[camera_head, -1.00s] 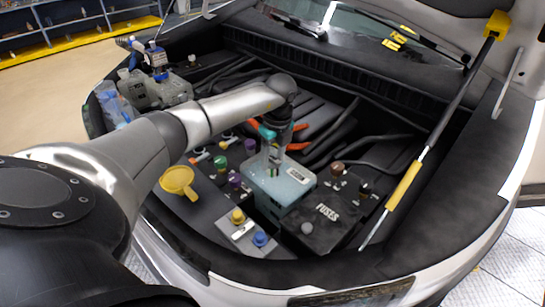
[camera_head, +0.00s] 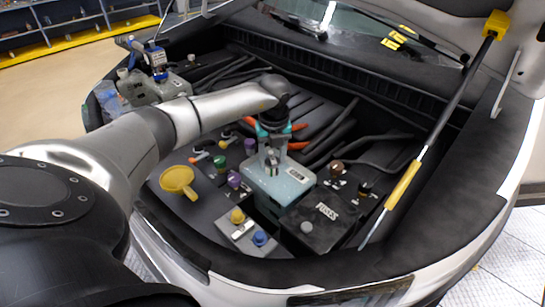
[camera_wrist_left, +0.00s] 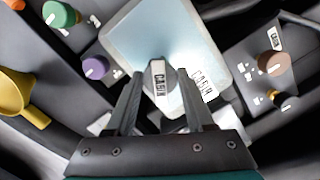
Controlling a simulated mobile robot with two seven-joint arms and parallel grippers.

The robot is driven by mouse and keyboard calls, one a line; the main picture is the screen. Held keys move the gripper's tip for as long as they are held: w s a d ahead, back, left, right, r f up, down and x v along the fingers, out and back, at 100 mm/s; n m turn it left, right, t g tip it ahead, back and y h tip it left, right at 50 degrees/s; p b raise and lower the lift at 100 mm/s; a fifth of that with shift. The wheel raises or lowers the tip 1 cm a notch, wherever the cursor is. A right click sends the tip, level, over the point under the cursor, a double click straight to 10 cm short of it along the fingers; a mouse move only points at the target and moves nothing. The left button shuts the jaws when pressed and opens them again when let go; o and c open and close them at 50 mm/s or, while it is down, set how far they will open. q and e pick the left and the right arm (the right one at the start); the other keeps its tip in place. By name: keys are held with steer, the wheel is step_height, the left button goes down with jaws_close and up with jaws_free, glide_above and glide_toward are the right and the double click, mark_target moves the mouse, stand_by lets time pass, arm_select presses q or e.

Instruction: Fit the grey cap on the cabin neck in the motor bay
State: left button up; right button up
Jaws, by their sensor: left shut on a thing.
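In the head view my left gripper (camera_head: 271,158) points down over the pale blue tank (camera_head: 290,188); the tank also shows in the left wrist view (camera_wrist_left: 135,32). A second "CABIN" label lies on the tank beside the fingers. The cabin neck is hidden under the cap and fingers. I cannot tell whether the cap touches it. My right gripper is not in view.
A black fuse box (camera_head: 325,215) stands right of the tank. Green (camera_head: 220,162), purple (camera_head: 234,180), yellow (camera_head: 237,215), blue (camera_head: 260,239) and brown (camera_head: 337,170) caps surround the tank. A yellow funnel (camera_head: 178,179) lies to the left. The yellow-sleeved hood strut (camera_head: 404,186) rises at right.

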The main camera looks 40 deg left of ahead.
mark_target(271, 166)
arm_select(q)
steer(key=shift+s+f, duration=0.15)
steer(key=shift+a+m, duration=0.1)
steer(key=shift+m, duration=1.5)
steer(key=o, duration=1.1)
steer(key=r, duration=0.5)
steer(key=s+r, duration=0.1)
steer(key=r, duration=0.4)
steer(key=d+r+p, duration=0.1)
steer(key=r, duration=0.4)
steer(key=shift+s+r, duration=0.1)
steer(key=shift+s, duration=0.05)
